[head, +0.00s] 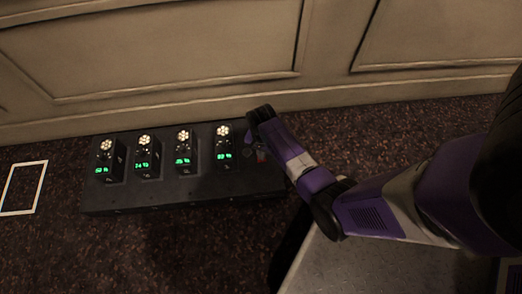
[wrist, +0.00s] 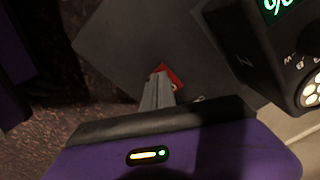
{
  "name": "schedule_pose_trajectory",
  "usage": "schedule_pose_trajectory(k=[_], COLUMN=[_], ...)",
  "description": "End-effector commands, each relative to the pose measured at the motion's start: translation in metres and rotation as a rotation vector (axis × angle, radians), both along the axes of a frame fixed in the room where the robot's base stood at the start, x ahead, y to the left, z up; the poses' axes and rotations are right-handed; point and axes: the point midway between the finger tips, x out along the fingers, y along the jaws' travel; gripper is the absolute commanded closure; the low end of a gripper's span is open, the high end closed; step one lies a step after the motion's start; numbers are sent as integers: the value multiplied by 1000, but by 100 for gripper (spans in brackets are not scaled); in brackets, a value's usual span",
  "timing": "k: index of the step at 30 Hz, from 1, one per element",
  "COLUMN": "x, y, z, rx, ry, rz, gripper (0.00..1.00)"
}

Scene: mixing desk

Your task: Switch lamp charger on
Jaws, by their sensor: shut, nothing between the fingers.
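The lamp charger (head: 160,194) is a long dark box on the carpet against the panelled wall. A small red switch (wrist: 167,73) shows on its dark top in the wrist view.
Several black lamps with green lit displays stand in a row on the charger; the rightmost lamp (head: 223,144) is close to my gripper. A white-outlined rectangle (head: 40,188) lies on the carpet at the left. The carpet in front is clear.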

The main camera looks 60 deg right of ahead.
Motion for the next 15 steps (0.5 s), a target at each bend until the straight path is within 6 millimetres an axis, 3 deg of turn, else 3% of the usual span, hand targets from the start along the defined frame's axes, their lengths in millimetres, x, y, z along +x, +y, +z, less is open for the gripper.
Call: schedule_pose_trajectory(k=[15], x=[0], y=[0], z=[-8], rx=[0], ry=[0], rz=[0], gripper=[100])
